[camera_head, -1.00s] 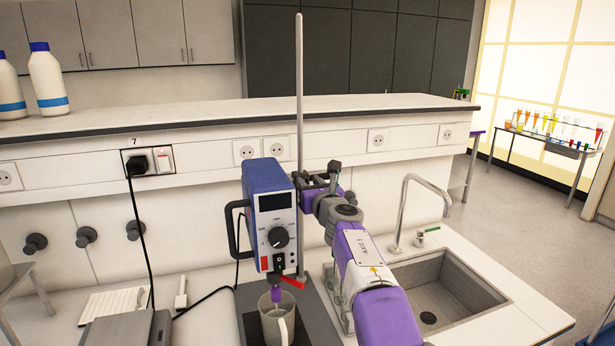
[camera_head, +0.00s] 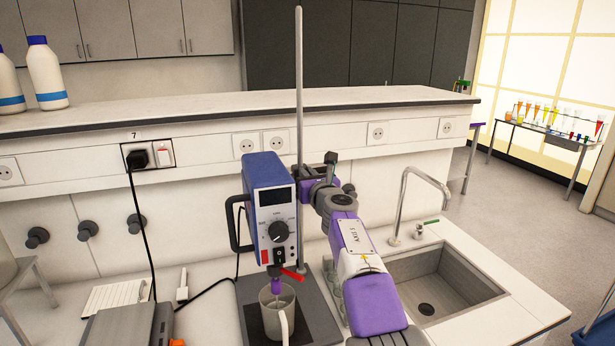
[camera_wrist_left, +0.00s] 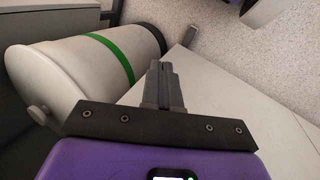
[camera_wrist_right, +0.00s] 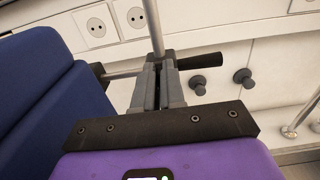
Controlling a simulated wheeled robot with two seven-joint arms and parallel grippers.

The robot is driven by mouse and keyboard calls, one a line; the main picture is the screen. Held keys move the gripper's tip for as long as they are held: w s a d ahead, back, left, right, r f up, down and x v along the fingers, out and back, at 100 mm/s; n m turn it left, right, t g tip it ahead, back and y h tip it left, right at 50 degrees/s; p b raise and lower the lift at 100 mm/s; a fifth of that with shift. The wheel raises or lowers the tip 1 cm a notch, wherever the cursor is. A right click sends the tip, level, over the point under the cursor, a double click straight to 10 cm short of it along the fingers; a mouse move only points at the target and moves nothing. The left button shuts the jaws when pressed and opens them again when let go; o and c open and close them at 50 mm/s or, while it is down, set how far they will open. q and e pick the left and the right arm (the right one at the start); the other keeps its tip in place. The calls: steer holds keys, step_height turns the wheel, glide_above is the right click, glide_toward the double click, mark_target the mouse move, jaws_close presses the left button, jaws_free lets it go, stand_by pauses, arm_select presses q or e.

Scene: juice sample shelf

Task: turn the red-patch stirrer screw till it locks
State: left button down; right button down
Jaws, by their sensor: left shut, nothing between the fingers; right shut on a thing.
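The blue stirrer (camera_head: 268,205) stands upright beside the tall metal rod (camera_head: 299,100), with a dial and a small red patch on its front. A red lever (camera_head: 291,273) shows below it. The clamp (camera_wrist_right: 158,57) with a black handle (camera_wrist_right: 200,62) sits on the rod. My right gripper (camera_wrist_right: 157,80) is shut at the clamp, just right of the stirrer; it also shows in the head view (camera_head: 312,187). The screw between its fingers is mostly hidden. My left gripper (camera_wrist_left: 164,72) is shut and empty, beside a white cylinder with a green band (camera_wrist_left: 110,60).
A sink (camera_head: 440,280) with a tap lies to the right. A black cable runs down to the bench at left, near a notepad (camera_head: 113,296).

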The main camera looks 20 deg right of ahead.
steer(key=shift+f+m, duration=0.2)
steer(key=shift+m, duration=0.1)
steer(key=shift+w+d+f+m, duration=0.1)
steer(key=shift+d+f+m, duration=0.25)
steer(key=shift+m, duration=2.5)
steer(key=shift+s+d+f+m, duration=0.15)
steer(key=shift+f+m, duration=0.25)
steer(key=shift+m, duration=2.5)
steer(key=shift+w+d+f+m, duration=0.15)
steer(key=shift+d+f+m, duration=0.25)
steer(key=shift+m, duration=2.45)
steer(key=shift+a, duration=0.1)
steer(key=c, duration=1.3)
jaws_free()
steer(key=shift+o, duration=0.4)
steer(key=shift+r, duration=0.15)
